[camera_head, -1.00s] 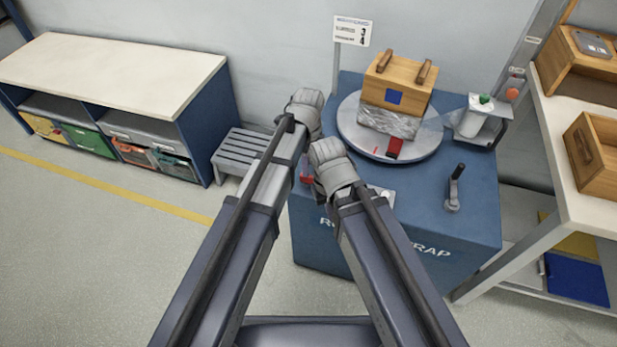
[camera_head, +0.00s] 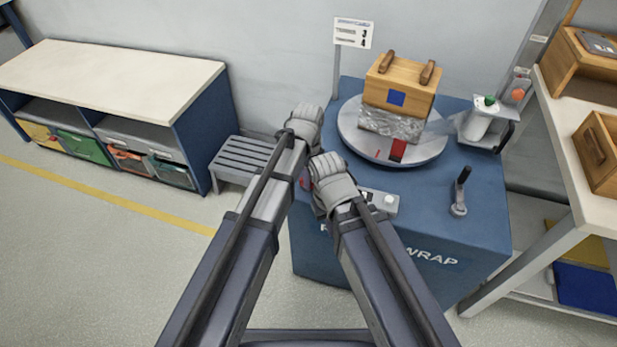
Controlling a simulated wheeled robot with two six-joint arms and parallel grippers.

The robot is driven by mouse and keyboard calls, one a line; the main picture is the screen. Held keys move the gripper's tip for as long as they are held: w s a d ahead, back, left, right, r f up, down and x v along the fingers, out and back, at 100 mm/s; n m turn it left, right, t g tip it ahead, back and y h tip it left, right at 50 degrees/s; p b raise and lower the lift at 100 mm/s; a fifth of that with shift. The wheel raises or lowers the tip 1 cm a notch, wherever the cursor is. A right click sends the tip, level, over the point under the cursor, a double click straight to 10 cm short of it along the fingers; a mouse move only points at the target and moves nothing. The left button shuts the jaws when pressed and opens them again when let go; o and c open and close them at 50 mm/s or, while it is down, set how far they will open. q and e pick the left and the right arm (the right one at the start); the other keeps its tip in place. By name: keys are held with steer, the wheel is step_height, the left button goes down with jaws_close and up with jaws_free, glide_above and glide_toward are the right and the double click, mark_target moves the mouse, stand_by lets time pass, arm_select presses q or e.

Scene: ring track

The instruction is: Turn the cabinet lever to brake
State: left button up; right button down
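The blue cabinet (camera_head: 440,285) stands ahead, with "WRAP" lettering on its front. A lever (camera_head: 460,192) with a black handle on a grey base stands near the right of its top, leaning slightly right. My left gripper (camera_head: 306,122) is at the end of the arm from the left, beside the cabinet's left edge. My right gripper (camera_head: 333,182) is over the cabinet's front left part. Both are left of the lever and apart from it. Their fingers are folded away or hidden, so their opening cannot be told.
A grey turntable (camera_head: 350,118) on the cabinet carries a wooden box (camera_head: 413,82) wrapped below in clear film. A film roll (camera_head: 482,118) stands at the right. A button panel (camera_head: 385,200) sits at the front. A bench (camera_head: 110,75) is left, a shelf table (camera_head: 566,150) right.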

arm_select(q)
jaws_close()
steer(key=shift+n, duration=0.4)
steer(key=n, duration=0.3)
steer(key=shift+w, duration=0.1)
steer(key=n, duration=0.4)
steer(key=shift+w+n, duration=0.1)
steer(key=shift+n, duration=0.2)
steer(key=n, duration=0.4)
steer(key=shift+w+a+n, duration=0.1)
steer(key=shift+n, duration=0.2)
steer(key=n, duration=0.4)
steer(key=shift+n, duration=0.3)
steer(key=shift+a+n, duration=0.1)
steer(key=shift+n, duration=0.2)
